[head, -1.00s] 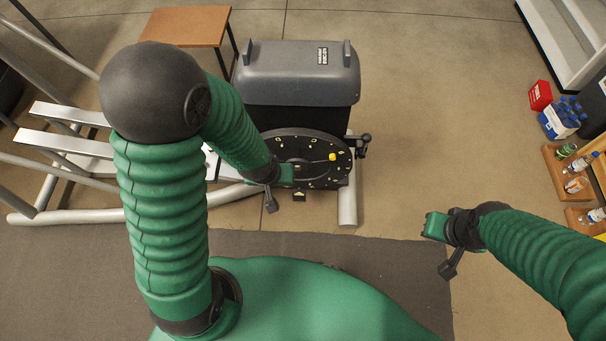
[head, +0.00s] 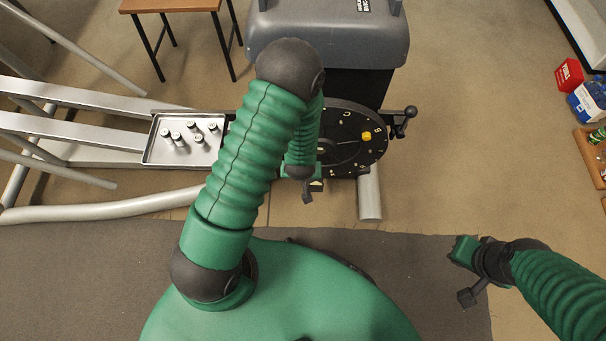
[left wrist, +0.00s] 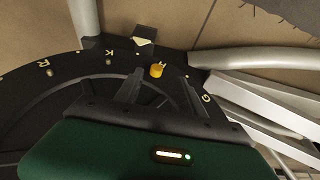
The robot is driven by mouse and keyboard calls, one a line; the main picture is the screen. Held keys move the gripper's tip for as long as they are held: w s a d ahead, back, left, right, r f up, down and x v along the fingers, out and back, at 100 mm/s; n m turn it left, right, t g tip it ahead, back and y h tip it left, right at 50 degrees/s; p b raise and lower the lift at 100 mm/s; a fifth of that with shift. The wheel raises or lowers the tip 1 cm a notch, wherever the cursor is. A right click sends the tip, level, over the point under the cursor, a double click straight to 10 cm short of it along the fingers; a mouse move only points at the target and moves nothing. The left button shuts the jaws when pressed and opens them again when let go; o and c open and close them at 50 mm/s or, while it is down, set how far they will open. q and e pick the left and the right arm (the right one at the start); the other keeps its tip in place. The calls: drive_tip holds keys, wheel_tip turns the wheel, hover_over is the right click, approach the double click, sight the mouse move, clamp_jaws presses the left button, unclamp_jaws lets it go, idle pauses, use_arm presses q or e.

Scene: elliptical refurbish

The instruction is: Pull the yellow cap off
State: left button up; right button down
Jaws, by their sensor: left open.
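A black round disc (head: 372,152) with pale letters stands upright at the front of a grey-topped machine. A small yellow cap (head: 367,136) sits on its right part in the head view. In the left wrist view a yellow cap (left wrist: 156,71) sits on the disc rim (left wrist: 50,90) by the letter H. This appears to be another cap, hidden by my arm in the head view. My left gripper (head: 300,172) is in front of the disc. Its open dark fingers (left wrist: 160,84) point toward the cap by the H; contact cannot be told. My right gripper (head: 463,252) hangs away at the right.
A dark block with a pale yellow face (left wrist: 145,38) stands just outside the rim, near the cap. A metal tray (head: 152,152) with several small cylinders is left of the disc. A black-knobbed crank (head: 404,122) is at its right. Bottles and boxes (head: 588,102) stand far right.

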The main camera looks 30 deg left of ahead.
use_arm(q)
drive_tip(key=b+x, duration=0.1)
drive_tip(key=x, duration=0.1)
drive_tip(key=b+x, duration=0.1)
drive_tip(key=x, duration=0.2)
drive_tip(key=shift+w+d+f, duration=0.1)
drive_tip(key=shift+d, duration=0.25)
drive_tip(key=c, duration=0.7)
clamp_jaws()
use_arm(e)
drive_tip(key=shift+d+f, duration=0.25)
drive_tip(key=shift+f, duration=0.55)
drive_tip(key=shift+d+f, duration=0.25)
drive_tip(key=shift+f, duration=0.5)
